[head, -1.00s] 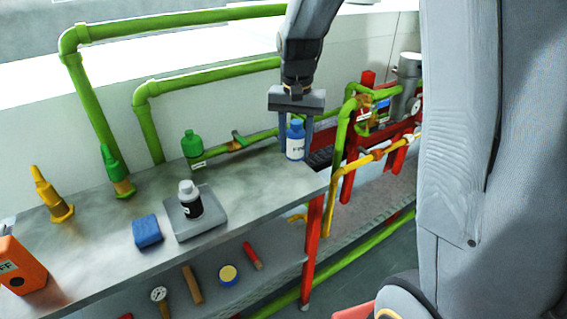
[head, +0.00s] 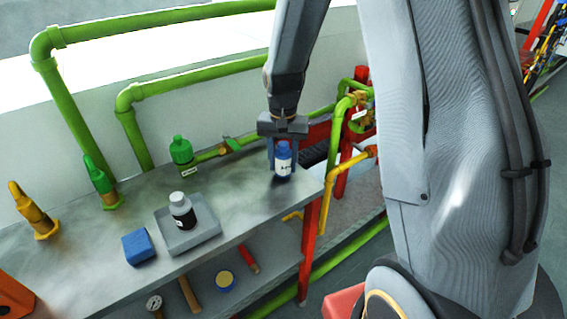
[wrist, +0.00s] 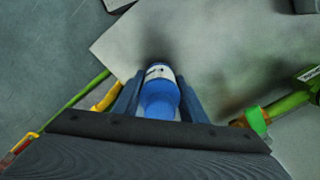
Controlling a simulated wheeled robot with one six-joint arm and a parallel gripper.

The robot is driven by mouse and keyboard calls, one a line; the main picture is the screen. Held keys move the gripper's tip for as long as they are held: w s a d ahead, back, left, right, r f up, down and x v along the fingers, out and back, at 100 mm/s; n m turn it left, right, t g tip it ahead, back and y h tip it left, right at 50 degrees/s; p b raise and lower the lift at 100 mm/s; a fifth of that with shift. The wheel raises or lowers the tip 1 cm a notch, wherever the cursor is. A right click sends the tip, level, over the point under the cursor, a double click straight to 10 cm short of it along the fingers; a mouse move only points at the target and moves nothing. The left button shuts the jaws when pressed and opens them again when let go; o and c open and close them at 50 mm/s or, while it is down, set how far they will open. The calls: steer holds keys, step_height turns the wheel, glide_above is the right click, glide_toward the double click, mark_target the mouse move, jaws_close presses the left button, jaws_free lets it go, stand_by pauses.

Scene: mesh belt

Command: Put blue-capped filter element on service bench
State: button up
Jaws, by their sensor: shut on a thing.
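The blue-capped filter element (head: 284,163) is a small white bottle shape with a label and a blue cap. My gripper (head: 282,168) is shut on it from above, one finger on each side. The element is upright over the right end of the grey service bench (head: 240,200). A dark shadow lies close under it; I cannot tell whether its base touches the top. In the wrist view the blue cap (wrist: 158,98) shows between the fingers, with the bench corner (wrist: 112,45) beyond.
A black-and-white bottle (head: 182,212) stands on a grey tray (head: 205,232), beside a blue block (head: 139,247). A yellow pipe (head: 350,160) and red frame (head: 311,230) stand at the right. Bench around the element is clear.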

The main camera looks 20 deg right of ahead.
mark_target(283, 145)
steer(key=shift+f, duration=0.55)
steer(key=o, duration=1.1)
step_height(283, 145, up, 11)
steer(key=shift+f+b, duration=0.1)
steer(key=shift+b, duration=1.15)
steer(key=shift+r, duration=0.35)
steer(key=shift+s+r, duration=0.1)
steer(key=shift+s, duration=0.1)
steer(key=s+f+n, duration=0.2)
steer(key=s+f, duration=0.1)
steer(key=s, duration=0.5)
steer(key=s+f+n+t, duration=0.1)
steer(key=s+f+n, duration=0.2)
steer(key=s, duration=0.6)
steer(key=shift+f, duration=0.15)
